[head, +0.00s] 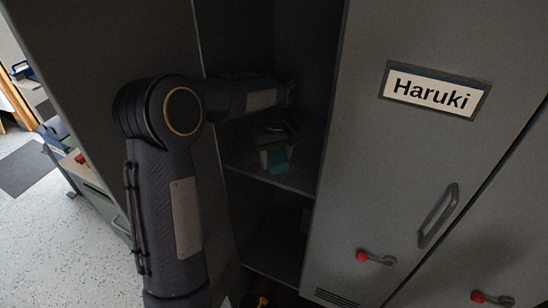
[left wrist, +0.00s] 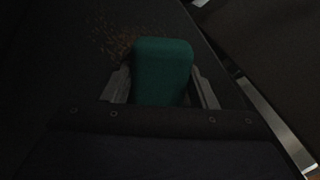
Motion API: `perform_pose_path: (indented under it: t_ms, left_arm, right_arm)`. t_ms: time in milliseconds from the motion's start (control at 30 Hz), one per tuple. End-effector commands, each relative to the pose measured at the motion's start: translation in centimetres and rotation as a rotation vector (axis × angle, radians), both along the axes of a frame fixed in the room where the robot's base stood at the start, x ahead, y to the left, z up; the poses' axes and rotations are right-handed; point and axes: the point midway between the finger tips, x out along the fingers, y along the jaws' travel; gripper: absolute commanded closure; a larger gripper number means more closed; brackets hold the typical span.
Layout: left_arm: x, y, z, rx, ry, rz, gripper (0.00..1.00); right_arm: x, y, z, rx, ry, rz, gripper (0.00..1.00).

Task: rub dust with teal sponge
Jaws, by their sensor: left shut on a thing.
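The teal sponge (left wrist: 162,70) is between the two fingers of my left gripper (left wrist: 163,88), which is shut on it. In the head view the sponge (head: 279,158) shows below my left gripper (head: 276,148), inside a dark open locker, over its shelf (head: 290,178). The dust (left wrist: 115,40) is a patch of brownish specks on the dark surface, just beyond and left of the sponge in the left wrist view. I cannot tell whether the sponge touches the surface. My right gripper is not in view.
A shut locker door labelled Haruki (head: 436,92) stands right of the open compartment, with a handle (head: 437,215) and a red-knobbed latch (head: 374,257). An open door or side panel (head: 80,50) is at the left. Below the shelf is a dark lower space with a yellowish item (head: 262,301).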

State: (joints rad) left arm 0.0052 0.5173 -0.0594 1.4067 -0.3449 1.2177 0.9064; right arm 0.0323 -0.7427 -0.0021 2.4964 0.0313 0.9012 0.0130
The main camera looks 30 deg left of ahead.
Motion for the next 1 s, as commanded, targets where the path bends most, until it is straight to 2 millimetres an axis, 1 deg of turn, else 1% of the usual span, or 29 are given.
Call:
perform_pose_path:
  t_ms: [33, 200, 400, 567, 833, 1000]
  left_arm:
    - [0.4, 0.0, 0.1, 0.001, 0.002, 0.000, 0.66]
    - [1.9, 0.1, 0.3, 0.000, 0.003, 0.001, 0.66]
    - [3.2, 0.2, 0.2, -0.001, 0.002, 0.001, 0.66]
    - [3.3, 0.4, 0.1, -0.001, 0.001, 0.001, 0.66]
    - [3.2, 2.3, 0.0, -0.001, 0.001, 0.002, 0.66]
    - [3.0, 2.9, -0.2, 0.001, 0.001, 0.000, 0.66]
  right_arm:
    - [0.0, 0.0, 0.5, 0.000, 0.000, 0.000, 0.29]
    - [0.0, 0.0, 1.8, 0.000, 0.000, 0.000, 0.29]
    - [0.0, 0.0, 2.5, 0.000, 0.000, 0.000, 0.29]
    - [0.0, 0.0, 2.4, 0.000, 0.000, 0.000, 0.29]
    - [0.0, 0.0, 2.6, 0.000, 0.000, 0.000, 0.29]
    - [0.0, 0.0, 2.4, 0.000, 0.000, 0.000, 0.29]
